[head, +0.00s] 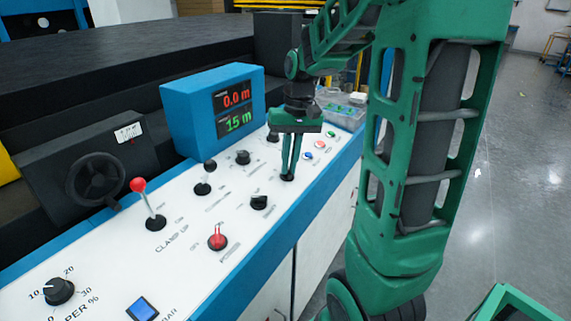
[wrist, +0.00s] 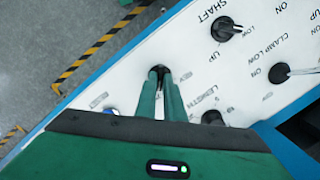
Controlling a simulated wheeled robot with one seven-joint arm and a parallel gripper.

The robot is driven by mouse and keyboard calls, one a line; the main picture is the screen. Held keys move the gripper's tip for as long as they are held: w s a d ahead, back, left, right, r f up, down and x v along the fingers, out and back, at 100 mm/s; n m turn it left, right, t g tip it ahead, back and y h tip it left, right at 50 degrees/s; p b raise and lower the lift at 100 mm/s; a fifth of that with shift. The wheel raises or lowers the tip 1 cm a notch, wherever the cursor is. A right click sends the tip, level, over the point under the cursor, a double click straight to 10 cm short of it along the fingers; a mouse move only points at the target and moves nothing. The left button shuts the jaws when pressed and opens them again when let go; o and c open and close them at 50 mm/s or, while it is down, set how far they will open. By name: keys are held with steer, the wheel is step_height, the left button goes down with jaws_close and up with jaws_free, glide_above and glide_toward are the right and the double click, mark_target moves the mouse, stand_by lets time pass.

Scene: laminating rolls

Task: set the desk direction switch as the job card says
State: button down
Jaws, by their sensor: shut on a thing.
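My gripper (head: 288,174) points down at the white desk panel (head: 185,235), its two green fingers close together. They are shut on a small black switch (wrist: 157,70), which shows at the fingertips in the wrist view. The fingers cover much of this switch, and I cannot read its label or tell which way it points. The job card cannot be made out in either view.
A blue display box (head: 212,108) reads 0.0 m and 15 m. A black shaft knob (head: 259,202), a red switch (head: 217,238) and a red-topped lever (head: 147,203) stand nearby. Several coloured buttons (head: 320,144) and a clear bin (head: 343,108) lie beyond my gripper.

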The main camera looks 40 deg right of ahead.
steer(key=shift+s+a+f, duration=0.1)
steer(key=shift+s+f, duration=0.05)
steer(key=shift+f, duration=0.05)
steer(key=c, duration=1.9)
jaws_free()
steer(key=shift+o, duration=0.2)
steer(key=shift+r, duration=0.1)
step_height(320, 180, up, 11)
steer(key=d, duration=0.1)
steer(key=shift+d+f, duration=0.2)
steer(key=shift+d, duration=0.05)
steer(key=s+f, duration=0.3)
steer(key=s, duration=0.4)
steer(key=s+a+f+m+h, duration=0.1)
steer(key=s+f, duration=0.3)
steer(key=s, duration=0.3)
steer(key=s+a+f, duration=0.1)
steer(key=s+f, duration=0.3)
steer(key=s, duration=0.3)
steer(key=shift+a, duration=0.25)
